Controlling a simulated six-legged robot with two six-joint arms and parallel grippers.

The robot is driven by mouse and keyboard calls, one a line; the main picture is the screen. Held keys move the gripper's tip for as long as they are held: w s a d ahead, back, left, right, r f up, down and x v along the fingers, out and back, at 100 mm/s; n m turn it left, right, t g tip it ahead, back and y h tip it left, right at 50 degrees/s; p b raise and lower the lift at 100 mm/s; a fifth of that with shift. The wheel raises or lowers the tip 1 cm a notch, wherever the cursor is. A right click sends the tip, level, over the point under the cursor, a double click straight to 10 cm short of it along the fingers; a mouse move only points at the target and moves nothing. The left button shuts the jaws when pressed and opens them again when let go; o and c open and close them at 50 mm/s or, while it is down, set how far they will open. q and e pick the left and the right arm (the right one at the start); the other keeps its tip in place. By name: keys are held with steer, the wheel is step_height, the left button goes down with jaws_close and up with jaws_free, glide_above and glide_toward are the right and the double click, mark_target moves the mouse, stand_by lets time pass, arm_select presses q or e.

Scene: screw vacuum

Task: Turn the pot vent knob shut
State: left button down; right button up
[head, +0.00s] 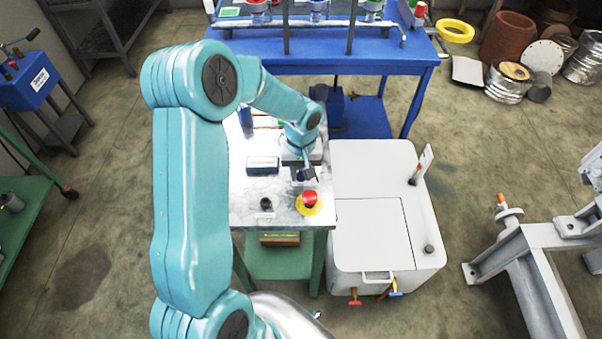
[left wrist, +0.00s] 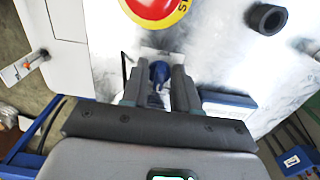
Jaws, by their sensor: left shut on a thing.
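My left gripper (head: 304,175) is over the metal-topped bench, reaching down between a dark blue box and a red button. In the left wrist view my left gripper (left wrist: 158,88) has its two dark fingers closed on a small blue knob (left wrist: 159,73), which seems to be the pot vent knob. The fingers hide its sides and lower part, so how far it is turned cannot be told. The pot itself cannot be made out. My right gripper is not in view.
A red button on a yellow disc (head: 309,202) and a short black cylinder (head: 266,204) stand close in front of the gripper. The dark blue box (head: 262,165) is to its left. A white cabinet (head: 378,165) adjoins the bench at right; a blue table (head: 400,58) stands behind.

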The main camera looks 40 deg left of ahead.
mark_target(301, 174)
arm_select(q)
steer(key=c, duration=0.9)
jaws_free()
step_height(301, 174, up, 16)
steer(key=shift+r, duration=0.25)
